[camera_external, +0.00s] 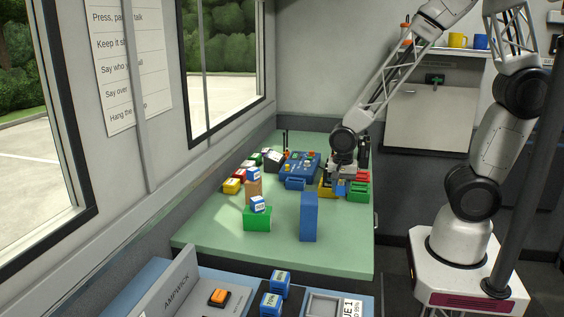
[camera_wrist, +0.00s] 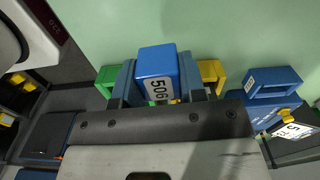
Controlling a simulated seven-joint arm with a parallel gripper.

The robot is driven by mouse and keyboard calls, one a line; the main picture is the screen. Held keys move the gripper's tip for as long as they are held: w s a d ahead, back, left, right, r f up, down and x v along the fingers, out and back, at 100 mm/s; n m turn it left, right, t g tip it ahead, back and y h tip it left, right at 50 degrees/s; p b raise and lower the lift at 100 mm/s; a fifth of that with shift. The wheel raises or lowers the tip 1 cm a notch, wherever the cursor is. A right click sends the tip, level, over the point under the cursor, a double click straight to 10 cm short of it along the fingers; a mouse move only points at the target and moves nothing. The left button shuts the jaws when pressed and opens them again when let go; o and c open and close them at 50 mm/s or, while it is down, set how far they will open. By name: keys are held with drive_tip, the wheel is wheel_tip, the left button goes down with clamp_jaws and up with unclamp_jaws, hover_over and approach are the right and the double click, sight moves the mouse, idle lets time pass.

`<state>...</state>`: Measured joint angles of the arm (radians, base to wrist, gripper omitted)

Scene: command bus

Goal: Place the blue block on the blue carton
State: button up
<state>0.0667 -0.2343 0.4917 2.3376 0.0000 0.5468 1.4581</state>
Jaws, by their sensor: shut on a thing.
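My gripper (camera_external: 341,180) is shut on a blue block (camera_external: 340,189) at the right side of the green table. In the wrist view the blue block (camera_wrist: 157,62), with a white label reading 506, sits between the two grey fingers. A tall blue carton (camera_external: 308,217) stands upright on the table, nearer the camera and to the left of my gripper. Its top looks bare. The carton cannot be made out in the wrist view.
A green carton (camera_external: 257,218) and an orange-brown carton (camera_external: 253,188) stand left, each with a blue-and-white block on it. A blue radio-like case (camera_external: 300,168) with a handle is behind. Yellow and green trays (camera_external: 358,192) are by my gripper. The table's front is clear.

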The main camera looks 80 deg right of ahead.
drive_tip(key=shift+a+r, duration=0.35)
drive_tip(key=shift+a, duration=0.05)
drive_tip(key=s+a+r+n, duration=0.7)
drive_tip(key=a+r+n, duration=0.1)
drive_tip(key=a+r, duration=0.4)
drive_tip(key=shift+s+a, duration=0.15)
drive_tip(key=shift+a, duration=0.5)
hover_over(309, 198)
drive_tip(key=shift+f, duration=0.75)
drive_tip(key=shift+f, duration=0.1)
drive_tip(key=shift+f, duration=1.65)
drive_tip(key=shift+f, duration=0.15)
